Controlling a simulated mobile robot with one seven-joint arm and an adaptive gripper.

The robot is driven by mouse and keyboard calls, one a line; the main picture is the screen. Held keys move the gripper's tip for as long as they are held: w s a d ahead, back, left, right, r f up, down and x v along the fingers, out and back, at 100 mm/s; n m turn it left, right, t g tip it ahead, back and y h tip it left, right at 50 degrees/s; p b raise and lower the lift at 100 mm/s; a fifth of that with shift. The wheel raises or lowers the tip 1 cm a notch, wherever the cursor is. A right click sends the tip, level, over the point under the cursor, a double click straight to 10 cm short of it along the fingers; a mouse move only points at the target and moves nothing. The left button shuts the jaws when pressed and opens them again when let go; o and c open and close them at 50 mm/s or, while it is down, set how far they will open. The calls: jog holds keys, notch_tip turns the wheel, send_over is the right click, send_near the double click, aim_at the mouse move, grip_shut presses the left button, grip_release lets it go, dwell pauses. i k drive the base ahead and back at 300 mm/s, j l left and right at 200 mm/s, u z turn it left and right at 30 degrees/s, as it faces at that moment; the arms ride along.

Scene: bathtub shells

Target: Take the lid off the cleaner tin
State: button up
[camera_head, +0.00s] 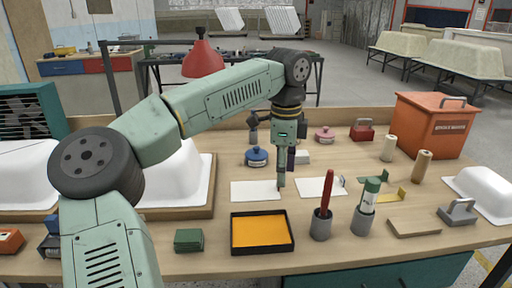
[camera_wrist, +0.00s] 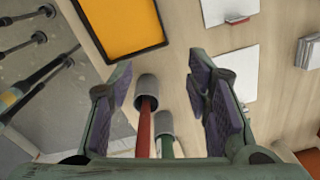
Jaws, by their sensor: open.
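Two round lidded tins stand on the bench in the head view. One is blue (camera_head: 256,157), left of my gripper, with a pale label and a knob on top. The other is pink (camera_head: 325,135), behind and right of my gripper, also with a knob. I cannot read which is the cleaner tin; both look closed. My gripper (camera_head: 286,178) points down above the white sheets at mid-bench, apart from both tins. In the wrist view my gripper (camera_wrist: 160,68) has its fingers wide apart with nothing held. Neither tin shows in the wrist view.
In front stand an orange-filled black tray (camera_head: 262,232), a cup with a red handle (camera_head: 321,224) and a cup with a green-capped tube (camera_head: 362,221). A white tub shell (camera_head: 180,177) lies left.

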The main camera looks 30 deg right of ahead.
aim_at(256, 154)
jog(key=i+l, duration=0.65)
jog(key=i, duration=0.2)
